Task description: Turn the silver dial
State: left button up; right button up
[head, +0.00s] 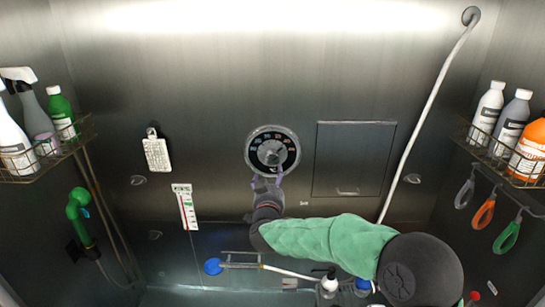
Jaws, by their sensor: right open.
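The silver dial (268,133) is a round unit on the steel back wall, with a pale rim, a dark face and coloured marks around a central knob. My right gripper (268,181) is at the lower edge of the dial, its fingers pointing up toward it. The jaws are open and nothing shows between them. Whether a fingertip touches the dial, I cannot tell. My right arm, in a green sleeve, comes in from the lower right. My left gripper is not in view.
A wall hatch (353,160) is right of the dial, and a white hose (428,108) hangs beyond it. Bottle racks stand at left (85,133) and right (470,136). A green sprayer (77,203) hangs at left.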

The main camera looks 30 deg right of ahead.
aim_at(272, 161)
jog(key=p+x, duration=0.1)
jog(key=x, duration=0.7)
jog(key=shift+w+d+r+p, duration=0.15)
jog(key=shift+w+d+p, duration=0.05)
jog(key=shift+w+p, duration=0.15)
jog(key=shift+w+d+r, duration=0.1)
jog(key=shift+w+d, duration=0.15)
jog(key=shift+w, duration=0.15)
jog(key=shift+w+d, duration=0.2)
jog(key=shift+w, duration=0.15)
jog(key=shift+s, duration=0.1)
jog(key=shift+c, duration=0.8)
jog(key=shift+a, duration=0.1)
jog(key=c, duration=1)
